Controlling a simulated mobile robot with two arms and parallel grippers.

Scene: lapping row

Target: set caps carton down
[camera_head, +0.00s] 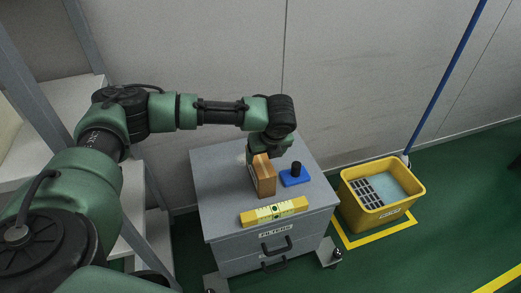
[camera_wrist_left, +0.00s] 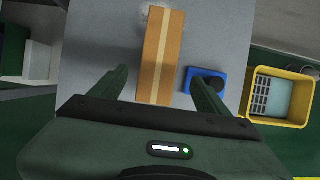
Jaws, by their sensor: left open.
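The caps carton, a brown box with a pale tape stripe (camera_head: 264,178), stands on the grey top of the drawer cabinet (camera_head: 215,205). In the left wrist view the carton (camera_wrist_left: 159,60) lies between the two fingers of my left gripper (camera_wrist_left: 160,85), with a gap on each side. My left gripper (camera_head: 260,150) is open above and behind the carton in the head view, where its fingers are mostly hidden. My right gripper is in neither view.
A blue block with a black knob (camera_head: 295,175) sits right of the carton. A yellow level (camera_head: 274,211) lies near the cabinet's front edge. A yellow bin (camera_head: 385,210) stands on the floor at right. Shelving (camera_head: 70,105) is at left.

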